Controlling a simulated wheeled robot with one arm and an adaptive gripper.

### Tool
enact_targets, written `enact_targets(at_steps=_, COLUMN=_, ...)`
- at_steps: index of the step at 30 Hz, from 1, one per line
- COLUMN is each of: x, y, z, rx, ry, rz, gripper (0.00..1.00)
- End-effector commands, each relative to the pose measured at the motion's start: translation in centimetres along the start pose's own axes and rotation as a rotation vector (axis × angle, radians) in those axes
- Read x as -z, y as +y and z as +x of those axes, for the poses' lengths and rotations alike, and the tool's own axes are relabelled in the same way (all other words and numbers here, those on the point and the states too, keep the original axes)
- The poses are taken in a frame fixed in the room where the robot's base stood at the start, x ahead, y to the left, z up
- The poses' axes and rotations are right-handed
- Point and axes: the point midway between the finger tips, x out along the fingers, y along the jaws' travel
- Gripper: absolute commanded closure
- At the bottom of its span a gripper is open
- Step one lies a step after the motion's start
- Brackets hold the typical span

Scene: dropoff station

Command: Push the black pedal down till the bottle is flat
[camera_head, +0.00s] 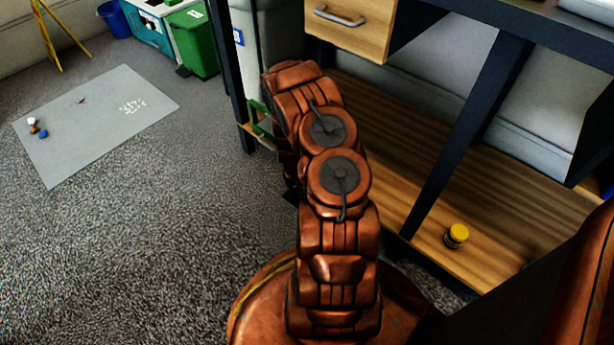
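My copper-coloured arm reaches up the middle of the view and bends over at the top. My gripper is hidden behind or below the arm. A small dark piece (290,197) shows at the arm's left edge; I cannot tell what it is. A green frame-like part (257,117) shows left of the arm, by the bench's lower shelf, mostly hidden. No bottle can be made out. I cannot pick out the black pedal for certain.
The workbench has a wooden drawer (349,24), dark legs and a lower wooden shelf (436,185) bearing a yellow-capped item (456,235). A green bin (196,44), a blue bin (115,19) and a grey mat (98,122) lie left.

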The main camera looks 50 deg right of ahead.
Motion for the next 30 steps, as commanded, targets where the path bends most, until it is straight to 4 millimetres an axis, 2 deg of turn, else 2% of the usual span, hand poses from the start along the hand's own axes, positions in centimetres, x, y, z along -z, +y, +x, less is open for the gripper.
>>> enact_targets(at_steps=6, x=0.1, y=0.1, z=1.9, rx=-0.001, ry=0.003, rz=0.002, gripper=1.00)
enact_targets(at_steps=11, x=0.1, y=0.1, z=1.7, rx=-0.001, ry=0.003, rz=0.001, gripper=1.00)
enact_targets(at_steps=14, x=0.1, y=0.1, z=1.1, rx=-0.001, ry=0.002, rz=0.001, gripper=1.00)
enact_targets(at_steps=30, x=0.3, y=0.4, z=-4.9, rx=0.000, ry=0.000, rz=0.002, gripper=1.00)
